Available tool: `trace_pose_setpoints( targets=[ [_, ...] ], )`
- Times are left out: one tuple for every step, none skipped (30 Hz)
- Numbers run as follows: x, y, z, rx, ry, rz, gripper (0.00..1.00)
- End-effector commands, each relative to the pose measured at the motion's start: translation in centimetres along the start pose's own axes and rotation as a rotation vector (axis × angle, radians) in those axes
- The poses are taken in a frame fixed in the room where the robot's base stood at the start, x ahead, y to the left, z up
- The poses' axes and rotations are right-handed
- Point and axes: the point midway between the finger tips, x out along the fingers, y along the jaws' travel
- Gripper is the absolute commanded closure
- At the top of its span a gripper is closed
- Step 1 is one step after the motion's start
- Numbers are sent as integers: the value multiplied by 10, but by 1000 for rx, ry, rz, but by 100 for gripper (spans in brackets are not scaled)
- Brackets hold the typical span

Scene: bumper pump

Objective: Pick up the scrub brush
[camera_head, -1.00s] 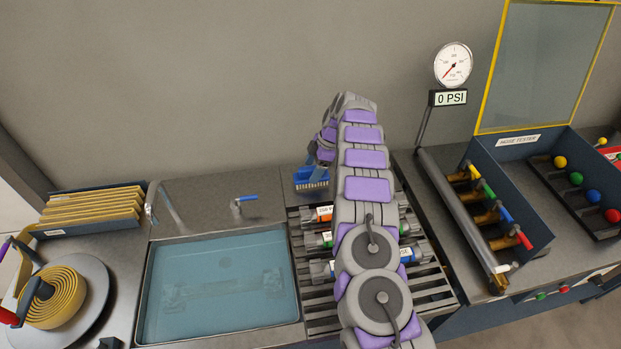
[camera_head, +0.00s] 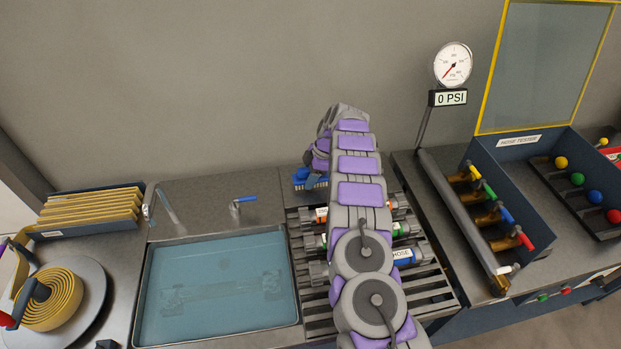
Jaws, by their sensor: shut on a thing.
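The blue scrub brush (camera_head: 304,177) stands out from behind my arm at the back of the counter, right of the sink. Only its left part shows. My gripper (camera_head: 316,168) is at the brush, its fingers mostly hidden by my own arm links. It is shut on the brush. I cannot tell whether the brush touches the counter.
A water-filled sink (camera_head: 215,290) with a tap (camera_head: 160,203) and blue-handled lever (camera_head: 241,202) is at left. Labelled hose parts (camera_head: 405,256) lie on a slatted rack (camera_head: 430,283) below my arm. A hose tester (camera_head: 530,190) stands at right.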

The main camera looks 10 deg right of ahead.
Motion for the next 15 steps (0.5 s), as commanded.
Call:
trace_pose_setpoints(
  targets=[
    [0, 0, 0, 0, 0, 0, 71],
    [0, 0, 0, 0, 0, 0, 74],
    [0, 0, 0, 0, 0, 0, 78],
    [0, 0, 0, 0, 0, 0, 78],
    [0, 0, 0, 0, 0, 0, 78],
    [0, 0, 0, 0, 0, 0, 78],
    [0, 0, 0, 0, 0, 0, 78],
    [0, 0, 0, 0, 0, 0, 78],
    [0, 0, 0, 0, 0, 0, 78],
    [-1, 0, 0, 0, 0, 0, 78],
    [-1, 0, 0, 0, 0, 1, 78],
    [-2, 0, -1, 0, 0, 1, 78],
    [-4, 0, -2, 0, 0, 1, 78],
    [-6, 0, -2, 0, 0, 1, 78],
    [-9, 0, -4, 0, 0, 1, 78]
  ],
)
